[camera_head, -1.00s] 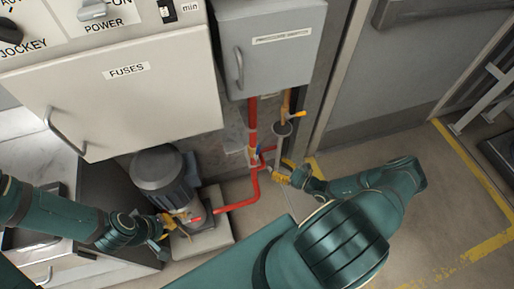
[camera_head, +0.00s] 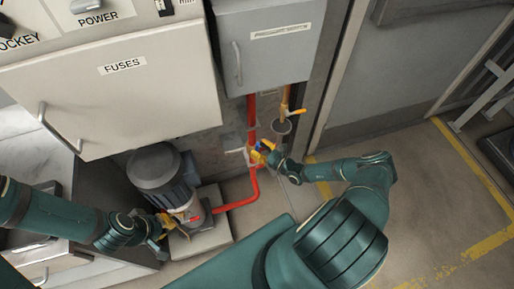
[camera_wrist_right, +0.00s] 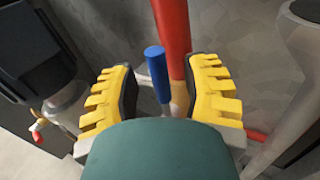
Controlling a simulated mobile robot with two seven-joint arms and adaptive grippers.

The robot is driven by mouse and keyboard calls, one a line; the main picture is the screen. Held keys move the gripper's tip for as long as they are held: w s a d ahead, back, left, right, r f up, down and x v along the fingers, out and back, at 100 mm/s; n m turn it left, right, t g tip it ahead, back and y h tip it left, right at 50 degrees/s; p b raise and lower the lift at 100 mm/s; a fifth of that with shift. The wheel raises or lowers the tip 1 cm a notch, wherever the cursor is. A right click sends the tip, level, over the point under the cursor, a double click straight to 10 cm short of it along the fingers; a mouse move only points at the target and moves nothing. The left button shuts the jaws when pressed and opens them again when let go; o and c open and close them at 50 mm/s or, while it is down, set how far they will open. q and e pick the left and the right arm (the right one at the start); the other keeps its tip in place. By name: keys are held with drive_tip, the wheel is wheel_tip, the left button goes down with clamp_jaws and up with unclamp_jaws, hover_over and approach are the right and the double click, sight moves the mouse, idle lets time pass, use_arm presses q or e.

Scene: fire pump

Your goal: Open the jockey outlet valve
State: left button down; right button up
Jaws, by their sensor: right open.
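A valve with a blue lever handle (camera_wrist_right: 157,74) sits on the red vertical pipe (camera_wrist_right: 173,30); its body looks brass (camera_wrist_right: 180,99). I take this for the jockey outlet valve, but no label shows. My right gripper (camera_wrist_right: 160,92) is open, with one yellow finger on each side of the blue handle and gaps between. In the head view the right gripper (camera_head: 260,151) is at the red pipe (camera_head: 252,112), below the grey box, and mostly hides the valve. My left gripper (camera_head: 170,224) is low beside the grey pump motor (camera_head: 162,178); its opening is unclear.
A small red handle (camera_head: 194,218) is at the pump base. An orange-handled valve (camera_head: 297,112) stands above a grey drain funnel (camera_head: 281,127), right of the red pipe. The grey switch box (camera_head: 270,65) and FUSES cabinet (camera_head: 110,95) overhang.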

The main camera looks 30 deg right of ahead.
drive_tip(key=shift+w+a, duration=0.15)
drive_tip(key=shift+w, duration=0.35)
clamp_jaws()
